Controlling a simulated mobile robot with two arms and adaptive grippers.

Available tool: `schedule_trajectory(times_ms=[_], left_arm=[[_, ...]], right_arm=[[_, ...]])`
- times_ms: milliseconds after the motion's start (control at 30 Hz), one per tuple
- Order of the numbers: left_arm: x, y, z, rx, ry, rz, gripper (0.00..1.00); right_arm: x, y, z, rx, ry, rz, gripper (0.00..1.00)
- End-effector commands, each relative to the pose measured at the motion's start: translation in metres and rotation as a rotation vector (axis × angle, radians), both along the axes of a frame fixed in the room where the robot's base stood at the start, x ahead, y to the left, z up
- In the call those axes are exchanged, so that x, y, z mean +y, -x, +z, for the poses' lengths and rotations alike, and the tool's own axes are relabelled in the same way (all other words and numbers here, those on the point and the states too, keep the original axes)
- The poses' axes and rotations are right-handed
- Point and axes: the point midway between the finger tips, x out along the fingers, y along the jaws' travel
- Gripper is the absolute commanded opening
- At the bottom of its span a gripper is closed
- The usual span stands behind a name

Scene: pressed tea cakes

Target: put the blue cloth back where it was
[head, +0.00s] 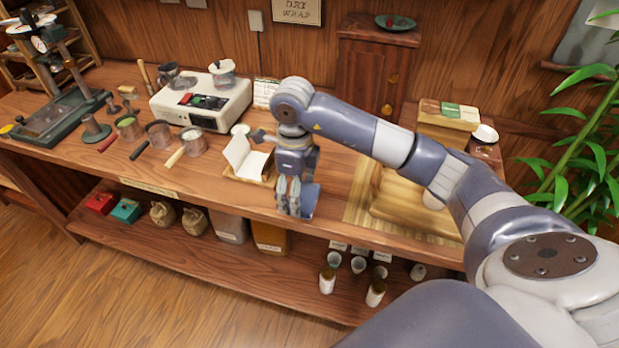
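A blue-grey patch (311,202) shows behind and beside the fingers at the bench edge. It looks like the blue cloth, but the gripper covers much of it. I cannot tell whether the fingers are closed on it. My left gripper is not in view.
A bamboo mat (357,205) with wooden boards lies right. The lower shelf (180,245) holds bags, boxes and jars.

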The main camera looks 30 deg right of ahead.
Motion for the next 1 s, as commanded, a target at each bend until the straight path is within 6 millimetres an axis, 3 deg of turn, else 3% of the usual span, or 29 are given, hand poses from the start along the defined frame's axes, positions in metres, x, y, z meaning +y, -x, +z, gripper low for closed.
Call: schedule_trajectory(times_ms=[100,300,533,767,1000], left_arm=[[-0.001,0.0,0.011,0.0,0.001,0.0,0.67],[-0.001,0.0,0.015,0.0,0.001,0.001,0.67],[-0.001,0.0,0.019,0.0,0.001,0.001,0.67],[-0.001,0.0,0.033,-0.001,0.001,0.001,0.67],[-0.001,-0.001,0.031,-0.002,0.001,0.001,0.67]], right_arm=[[-0.025,-0.017,0.0,0.003,0.0,-0.004,0.54],[-0.047,-0.033,-0.005,0.001,0.0,-0.001,0.54],[-0.058,-0.04,-0.006,0.0,0.0,0.001,0.54],[-0.057,-0.04,-0.039,0.002,-0.001,0.002,0.54],[-0.058,-0.04,-0.042,-0.001,0.001,0.002,0.54]])
